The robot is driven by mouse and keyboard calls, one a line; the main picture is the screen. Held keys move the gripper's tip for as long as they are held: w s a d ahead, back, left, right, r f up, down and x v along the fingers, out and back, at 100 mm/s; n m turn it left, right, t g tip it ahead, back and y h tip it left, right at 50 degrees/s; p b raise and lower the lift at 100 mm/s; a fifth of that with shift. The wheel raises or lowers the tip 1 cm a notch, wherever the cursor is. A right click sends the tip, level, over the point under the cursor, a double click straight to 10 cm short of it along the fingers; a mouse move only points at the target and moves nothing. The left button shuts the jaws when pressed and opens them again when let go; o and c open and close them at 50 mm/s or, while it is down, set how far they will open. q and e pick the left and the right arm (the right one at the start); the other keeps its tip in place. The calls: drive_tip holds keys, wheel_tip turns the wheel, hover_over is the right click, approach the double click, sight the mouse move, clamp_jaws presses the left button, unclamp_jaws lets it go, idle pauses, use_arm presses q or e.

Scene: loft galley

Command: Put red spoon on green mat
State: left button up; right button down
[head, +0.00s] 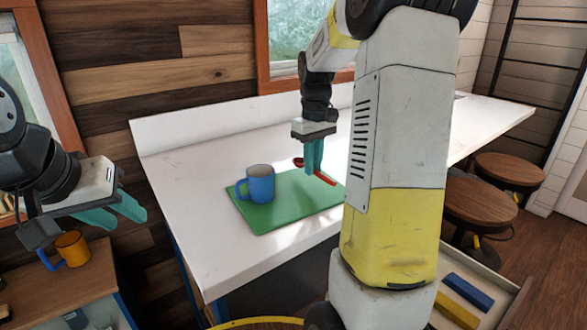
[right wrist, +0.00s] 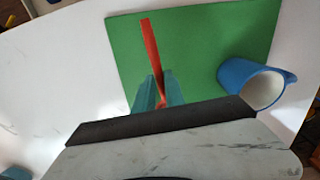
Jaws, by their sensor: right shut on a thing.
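The red spoon (head: 325,179) is between the teal fingers of my right gripper (head: 314,172), which is shut on it. In the right wrist view the spoon's red handle (right wrist: 150,45) sticks out past the fingertips (right wrist: 160,88), over the green mat; its other end is partly hidden by the gripper. The green mat (head: 277,217) lies flat on the white counter. I cannot tell whether the spoon touches the mat. My left gripper (head: 128,210) is open and empty at the left, away from the mat.
A blue mug (head: 260,185) stands upright on the mat, left of my right gripper. An open drawer at lower right holds a blue block (head: 468,291) and a yellow block. Stools (head: 480,200) stand right.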

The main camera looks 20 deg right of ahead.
sight(310, 182)
drive_tip(key=shift+w+d+f, duration=0.1)
drive_tip(key=shift+w, duration=0.5)
drive_tip(key=shift+w+d+f, duration=0.1)
drive_tip(key=shift+w, duration=0.45)
drive_tip(key=shift+w+f, duration=0.1)
drive_tip(key=shift+w, duration=0.2)
drive_tip(key=shift+f, duration=1.6)
drive_tip(key=shift+f, duration=0.15)
drive_tip(key=c, duration=1.4)
unclamp_jaws()
